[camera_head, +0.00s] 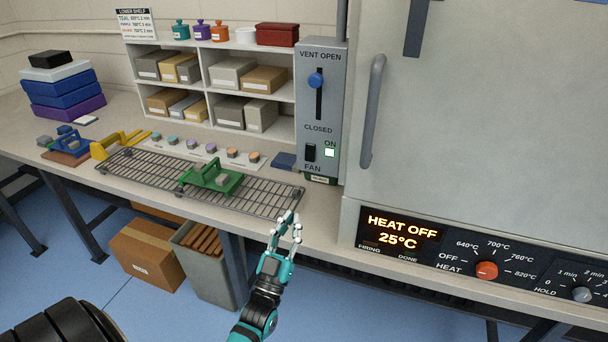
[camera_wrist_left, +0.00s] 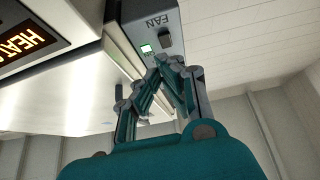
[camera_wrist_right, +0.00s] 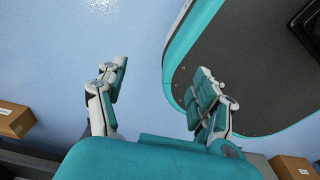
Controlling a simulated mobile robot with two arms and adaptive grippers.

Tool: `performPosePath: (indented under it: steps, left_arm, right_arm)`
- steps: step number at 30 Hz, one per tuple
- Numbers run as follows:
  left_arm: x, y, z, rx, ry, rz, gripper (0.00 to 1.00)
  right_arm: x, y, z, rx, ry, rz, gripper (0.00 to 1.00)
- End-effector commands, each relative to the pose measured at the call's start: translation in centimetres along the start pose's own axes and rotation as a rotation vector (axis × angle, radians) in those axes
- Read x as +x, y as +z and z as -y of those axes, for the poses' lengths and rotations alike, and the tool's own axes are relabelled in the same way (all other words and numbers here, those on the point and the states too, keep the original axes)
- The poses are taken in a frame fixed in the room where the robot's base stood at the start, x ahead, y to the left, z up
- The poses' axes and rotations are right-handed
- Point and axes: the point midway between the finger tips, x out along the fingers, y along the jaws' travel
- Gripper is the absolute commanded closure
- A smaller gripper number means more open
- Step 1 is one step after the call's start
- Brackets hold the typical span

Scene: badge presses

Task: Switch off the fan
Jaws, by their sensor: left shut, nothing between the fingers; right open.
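The fan switch (camera_head: 310,152) is a black rocker on the grey vent panel (camera_head: 333,115), above the word FAN. Beside it a green-white lamp (camera_head: 329,152) is lit, under the word ON. The switch (camera_wrist_left: 165,38) and the lit lamp (camera_wrist_left: 146,48) also show in the left wrist view. My left gripper (camera_head: 288,222) is shut and empty, below and in front of the panel, apart from the switch. In the left wrist view its fingertips (camera_wrist_left: 168,62) line up just under the switch. My right gripper (camera_wrist_right: 158,85) is open and empty over the floor.
A wire rack (camera_head: 240,192) with a green press (camera_head: 212,177) lies on the bench left of my left gripper. The kiln (camera_head: 450,120) stands to the right, its display reading HEAT OFF, 25°C. A blue vent slider (camera_head: 316,80) sits high in its slot.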

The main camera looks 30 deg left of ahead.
Motion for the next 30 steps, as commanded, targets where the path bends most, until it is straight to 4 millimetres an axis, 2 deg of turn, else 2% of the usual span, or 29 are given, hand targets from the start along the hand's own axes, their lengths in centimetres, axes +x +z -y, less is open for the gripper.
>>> performPosePath:
  steps: [1, 5, 17, 23, 30]
  left_arm:
    - [0.5, -1.4, 0.3, 0.002, -0.008, -0.038, 1.00]
    - [1.1, -2.9, 0.7, 0.005, -0.017, -0.085, 1.00]
    - [1.5, -3.1, 0.7, 0.005, -0.017, -0.088, 1.00]
    - [4.3, -3.6, 0.7, 0.005, -0.017, -0.090, 1.00]
    - [9.6, -4.1, 0.8, 0.005, -0.017, -0.089, 1.00]
  right_arm:
    - [-0.1, -0.1, 0.2, 0.001, -0.003, -0.001, 0.32]
    - [-0.1, -0.2, 0.7, 0.004, -0.008, -0.002, 0.32]
    - [-0.2, -0.6, 1.3, 0.006, -0.016, -0.008, 0.32]
    - [-1.3, -0.6, 0.9, 0.003, -0.011, -0.007, 0.32]
    - [-3.0, -0.7, 0.5, 0.001, -0.006, -0.006, 0.32]
